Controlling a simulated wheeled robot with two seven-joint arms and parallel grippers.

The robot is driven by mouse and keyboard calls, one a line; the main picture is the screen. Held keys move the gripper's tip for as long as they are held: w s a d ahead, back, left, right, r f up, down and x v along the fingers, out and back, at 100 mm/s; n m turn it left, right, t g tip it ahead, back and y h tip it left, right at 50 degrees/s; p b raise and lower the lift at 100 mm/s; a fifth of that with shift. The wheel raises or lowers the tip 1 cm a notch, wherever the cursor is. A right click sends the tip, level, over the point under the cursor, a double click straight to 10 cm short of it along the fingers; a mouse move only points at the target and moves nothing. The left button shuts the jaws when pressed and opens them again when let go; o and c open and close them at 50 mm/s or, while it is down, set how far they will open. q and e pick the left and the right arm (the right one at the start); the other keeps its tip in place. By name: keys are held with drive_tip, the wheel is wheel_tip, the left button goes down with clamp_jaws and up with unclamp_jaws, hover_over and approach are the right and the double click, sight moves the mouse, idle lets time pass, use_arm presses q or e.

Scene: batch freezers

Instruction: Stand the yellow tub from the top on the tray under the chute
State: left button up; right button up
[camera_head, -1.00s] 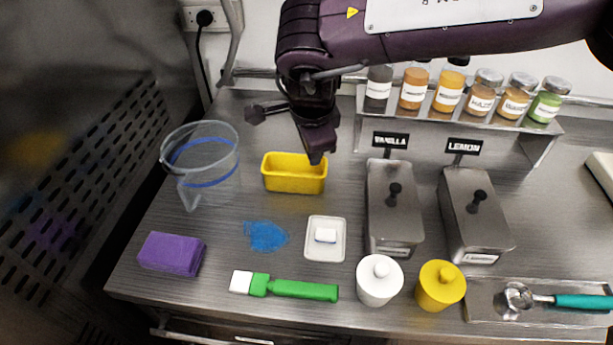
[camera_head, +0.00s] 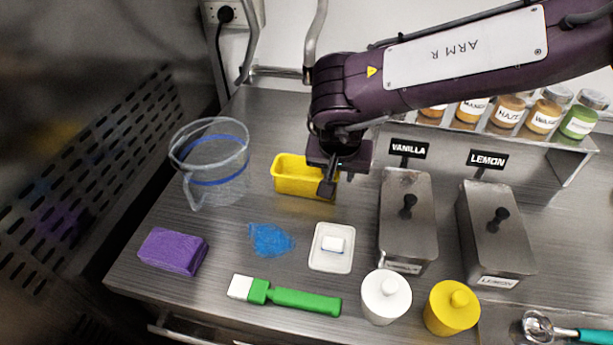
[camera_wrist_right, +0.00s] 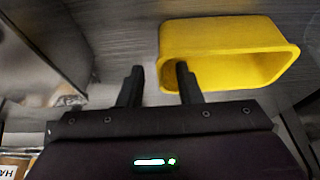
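The yellow tub (camera_head: 290,181) stands upright and open-topped on the steel worktop, left of the vanilla container. In the right wrist view the tub (camera_wrist_right: 222,40) fills the upper right. My right gripper (camera_head: 333,180) is at the tub's right end and hides part of it. In the right wrist view its two fingers (camera_wrist_right: 160,85) are apart, with the tub's end wall appearing between them; one finger overlaps the tub's opening. I cannot tell whether they touch it. My left gripper is not in view. No chute or tray under one shows.
The vanilla container (camera_head: 407,225) and lemon container (camera_head: 497,240) are to the right, below a jar shelf (camera_head: 560,158).

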drive_tip(key=shift+x, duration=1.1)
clamp_jaws()
